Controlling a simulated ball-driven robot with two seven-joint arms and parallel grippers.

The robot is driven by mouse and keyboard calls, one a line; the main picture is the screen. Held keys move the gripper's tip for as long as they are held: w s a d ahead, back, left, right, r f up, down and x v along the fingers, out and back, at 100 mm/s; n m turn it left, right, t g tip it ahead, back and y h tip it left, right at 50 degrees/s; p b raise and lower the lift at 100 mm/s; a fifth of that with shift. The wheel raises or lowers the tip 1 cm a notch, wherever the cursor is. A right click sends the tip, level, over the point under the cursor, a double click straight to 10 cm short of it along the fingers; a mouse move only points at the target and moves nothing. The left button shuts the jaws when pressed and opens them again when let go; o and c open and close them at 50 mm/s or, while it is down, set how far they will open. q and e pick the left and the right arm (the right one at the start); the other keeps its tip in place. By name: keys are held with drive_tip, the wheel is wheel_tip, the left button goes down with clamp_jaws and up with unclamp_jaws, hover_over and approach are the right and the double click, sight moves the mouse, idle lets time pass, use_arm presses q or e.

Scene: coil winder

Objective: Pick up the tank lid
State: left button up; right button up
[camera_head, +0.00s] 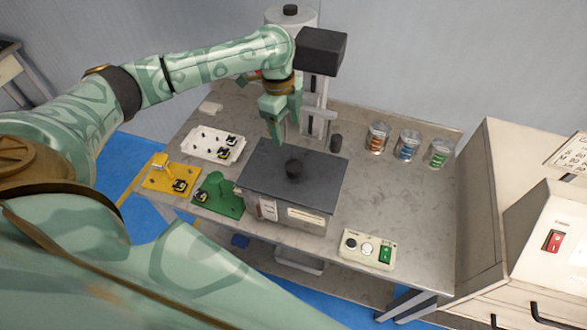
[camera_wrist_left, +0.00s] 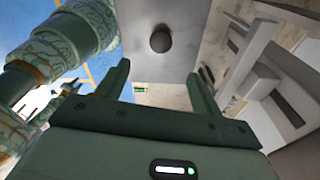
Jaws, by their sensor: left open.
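The tank lid (camera_head: 322,188) is a dark grey flat plate with a round black knob (camera_head: 293,168) at its middle. It lies on a box-shaped tank (camera_head: 268,211) with labels on its front. In the left wrist view the lid (camera_wrist_left: 190,22) shows beyond the fingers, with the knob (camera_wrist_left: 161,39) roughly centred between them. My left gripper (camera_head: 277,136) is open and empty, pointing down above the far part of the lid, apart from the knob. It also shows in the left wrist view (camera_wrist_left: 160,75). My right gripper is in neither view.
A column machine (camera_head: 314,110) stands behind the tank. Several cans (camera_head: 408,145) stand at the back right. A white tray (camera_head: 214,145), a yellow fixture (camera_head: 170,175) and a green fixture (camera_head: 220,196) lie left. A button box (camera_head: 367,249) sits front right. The table's right part is mostly clear.

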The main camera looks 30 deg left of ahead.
use_arm(q)
drive_tip(key=b, duration=0.2)
hover_over(294, 165)
drive_tip(key=f, duration=0.9)
drive_tip(key=shift+s+a+f, duration=0.15)
drive_tip(key=shift+a, duration=0.2)
drive_tip(key=f, duration=0.1)
drive_tip(key=f+b, duration=0.1)
drive_tip(key=f, duration=0.3)
drive_tip(key=shift+d, duration=0.25)
drive_tip(key=c, duration=1.3)
